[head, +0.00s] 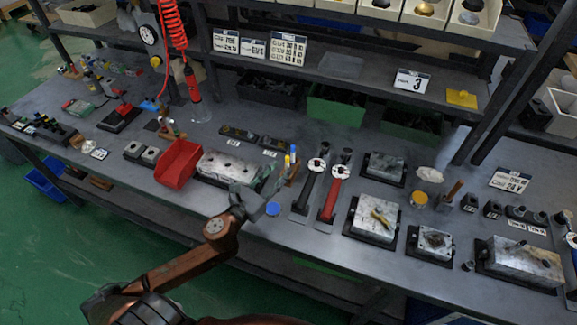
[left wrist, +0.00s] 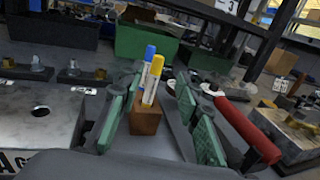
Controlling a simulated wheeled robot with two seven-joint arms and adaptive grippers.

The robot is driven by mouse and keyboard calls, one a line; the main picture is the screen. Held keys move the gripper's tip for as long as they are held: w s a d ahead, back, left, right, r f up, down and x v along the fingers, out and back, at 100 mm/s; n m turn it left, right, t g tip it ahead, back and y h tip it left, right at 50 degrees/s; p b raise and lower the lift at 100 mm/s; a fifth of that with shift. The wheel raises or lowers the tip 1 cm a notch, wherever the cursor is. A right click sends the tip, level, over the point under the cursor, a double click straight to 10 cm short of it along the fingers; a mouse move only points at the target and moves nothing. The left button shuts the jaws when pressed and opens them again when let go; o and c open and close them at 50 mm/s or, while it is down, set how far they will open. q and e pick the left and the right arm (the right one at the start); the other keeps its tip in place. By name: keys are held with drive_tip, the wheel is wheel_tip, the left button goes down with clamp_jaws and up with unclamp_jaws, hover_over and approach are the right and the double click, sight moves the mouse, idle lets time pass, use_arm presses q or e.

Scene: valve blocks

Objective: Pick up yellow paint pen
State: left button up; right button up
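The yellow paint pen (left wrist: 154,76) has a white body and a yellow cap. It stands upright in a small wooden block (left wrist: 146,116), close beside a blue-capped pen (left wrist: 148,54). In the head view the yellow pen (head: 287,160) is small, just beyond my left gripper (head: 268,192). In the left wrist view my left gripper (left wrist: 158,82) is open, its green-padded fingers on either side of the block and pens. I cannot tell whether either finger touches the block. My right gripper is not in view.
A red bin (head: 179,164) and a metal plate block (head: 228,168) lie left of the pens. Red-handled (head: 332,195) and black-handled (head: 307,186) tools lie close on the right. Shelves stand behind.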

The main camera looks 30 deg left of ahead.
sight(286, 161)
use_arm(q)
drive_tip(key=w, duration=0.3)
drive_tip(key=w+b, duration=0.1)
drive_tip(key=w, duration=0.1)
drive_tip(key=shift+w+a+r, duration=0.15)
drive_tip(key=shift+w, duration=0.25)
drive_tip(key=shift+c, duration=0.3)
clamp_jaws()
